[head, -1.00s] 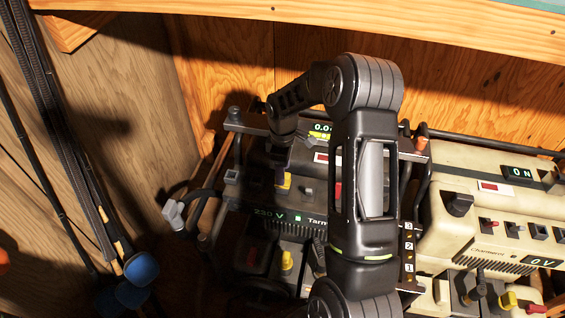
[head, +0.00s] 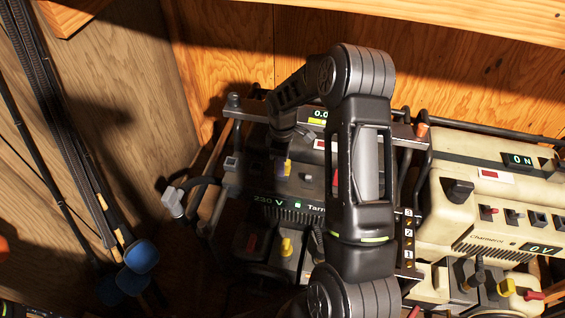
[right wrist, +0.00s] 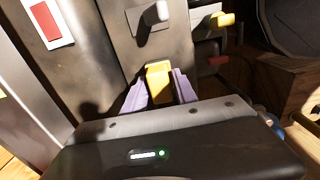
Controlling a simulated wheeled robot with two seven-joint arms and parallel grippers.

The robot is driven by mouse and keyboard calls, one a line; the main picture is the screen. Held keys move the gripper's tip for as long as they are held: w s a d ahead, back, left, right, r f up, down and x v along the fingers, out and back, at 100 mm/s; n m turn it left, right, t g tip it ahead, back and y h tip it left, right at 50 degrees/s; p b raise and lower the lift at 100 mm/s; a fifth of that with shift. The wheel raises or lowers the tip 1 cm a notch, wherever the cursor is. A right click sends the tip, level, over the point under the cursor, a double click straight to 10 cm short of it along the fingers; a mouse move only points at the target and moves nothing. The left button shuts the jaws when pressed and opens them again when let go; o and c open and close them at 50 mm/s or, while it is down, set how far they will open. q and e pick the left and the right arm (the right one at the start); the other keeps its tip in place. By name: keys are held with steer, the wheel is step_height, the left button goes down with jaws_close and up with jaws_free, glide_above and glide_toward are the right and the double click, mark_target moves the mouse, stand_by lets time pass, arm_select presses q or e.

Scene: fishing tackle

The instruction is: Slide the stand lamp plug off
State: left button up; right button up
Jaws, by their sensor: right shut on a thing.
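A dark power unit (head: 258,185) with a green "230 V" readout stands in the middle of the head view. My right gripper (right wrist: 158,90) has purple fingers. They are shut on a small yellow piece (right wrist: 158,78), one finger on each side, at the unit's dark face. The yellow piece also shows in the head view (head: 287,169), partly behind the gripper. I cannot read a label for a stand lamp plug. A grey plug (head: 172,203) on a dark cable hangs at the unit's left side. My left gripper is not in view.
A cream unit (head: 455,225) with switches stands close on the right. Another yellow piece (head: 286,247) sits lower on the dark unit. Rods (head: 75,130) lean at left.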

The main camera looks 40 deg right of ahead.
jaws_close()
steer(key=shift+r+p, duration=1.7)
steer(key=shift+r, duration=0.75)
